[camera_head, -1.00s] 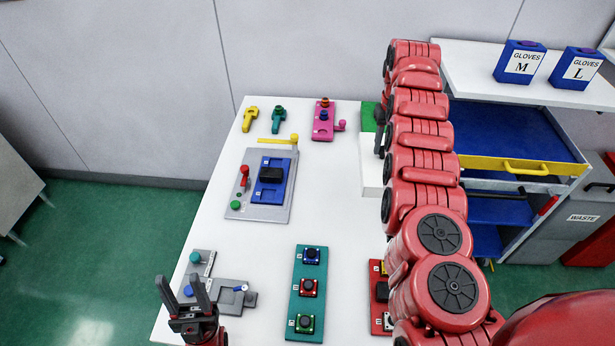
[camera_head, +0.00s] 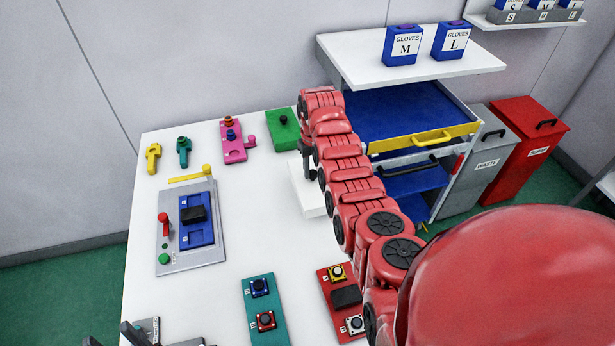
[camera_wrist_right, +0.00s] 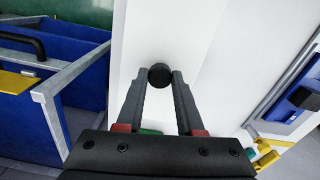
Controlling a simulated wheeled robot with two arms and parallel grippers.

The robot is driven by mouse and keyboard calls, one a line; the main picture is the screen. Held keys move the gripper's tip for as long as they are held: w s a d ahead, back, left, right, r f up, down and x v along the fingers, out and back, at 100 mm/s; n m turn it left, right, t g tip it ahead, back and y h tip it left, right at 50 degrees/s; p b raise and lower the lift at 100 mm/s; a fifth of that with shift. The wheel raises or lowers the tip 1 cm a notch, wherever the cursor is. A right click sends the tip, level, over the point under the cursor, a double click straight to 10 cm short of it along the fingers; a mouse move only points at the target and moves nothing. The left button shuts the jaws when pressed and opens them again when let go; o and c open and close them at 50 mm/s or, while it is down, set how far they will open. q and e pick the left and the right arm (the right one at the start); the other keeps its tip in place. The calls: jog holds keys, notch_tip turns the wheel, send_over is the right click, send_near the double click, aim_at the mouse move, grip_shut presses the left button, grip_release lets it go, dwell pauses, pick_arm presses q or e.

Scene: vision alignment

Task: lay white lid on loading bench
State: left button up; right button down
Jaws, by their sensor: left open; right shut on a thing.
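The white lid (camera_head: 308,196) is a flat white piece at the right edge of the white loading bench (camera_head: 280,235), partly hidden behind my right arm. In the right wrist view the white lid (camera_wrist_right: 145,35) has a round black knob (camera_wrist_right: 160,75). My right gripper (camera_head: 307,165) points down over the lid. In the right wrist view its fingertips (camera_wrist_right: 160,82) are shut on the knob. I cannot tell whether the lid touches the bench. My left gripper (camera_head: 110,335) is open and empty at the bottom left, partly cut off.
A grey panel (camera_head: 168,268) with a blue plate, a teal button panel (camera_head: 262,300) and a red panel (camera_head: 340,310) lie on the bench. A green block (camera_head: 282,130) is behind the lid. A blue drawer cabinet (camera_head: 410,115) stands right. The bench middle is clear.

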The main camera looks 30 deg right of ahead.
aim_at(313, 180)
jog(key=shift+w+f, duration=0.15)
jog(key=shift+f, duration=2.15)
jog(key=shift+f, duration=0.15)
jog(key=c, duration=0.5)
grip_release()
jog(key=shift+c, duration=0.2)
